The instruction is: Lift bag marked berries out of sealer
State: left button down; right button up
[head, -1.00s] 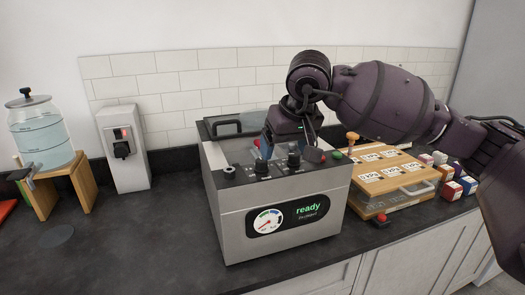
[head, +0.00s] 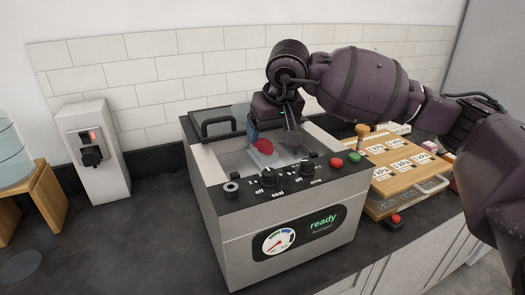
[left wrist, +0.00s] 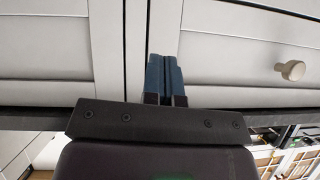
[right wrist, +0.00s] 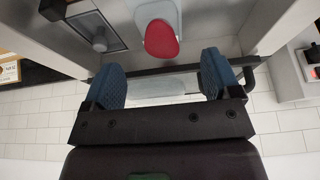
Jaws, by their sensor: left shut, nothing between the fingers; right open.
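The sealer (head: 219,212) is a steel box on the dark counter, its display reading "ready". A clear pouch with red contents (head: 263,147) shows at its open top; I cannot read a label on it. The red contents also show in the right wrist view (right wrist: 161,40), ahead of the fingertips. My right gripper (head: 268,135) is over the sealer's chamber. In the right wrist view it is open (right wrist: 161,75), its blue fingers apart with nothing between them. My left gripper (left wrist: 165,72) is shut and empty in front of pale cabinet drawers, outside the head view.
A wooden board with labelled tiles (head: 393,160) is at the right.

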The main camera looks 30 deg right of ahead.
aim_at(265, 148)
jog(key=shift+x, duration=0.95)
jog(key=shift+w+f, duration=0.2)
jog(key=shift+f, duration=0.15)
jog(key=shift+p+x, duration=0.45)
jog(key=shift+x, duration=1.85)
pick_arm(q)
jog(key=shift+w+r, duration=0.55)
jog(key=shift+r, duration=0.25)
pick_arm(e)
jog(key=shift+w+d, duration=0.1)
jog(key=shift+c, duration=0.5)
jog(key=c, duration=0.7)
jog(key=shift+c, duration=1.2)
pick_arm(q)
jog(key=shift+s+f, duration=0.2)
jog(key=shift+s, duration=0.1)
pick_arm(e)
jog(key=shift+r, duration=0.1)
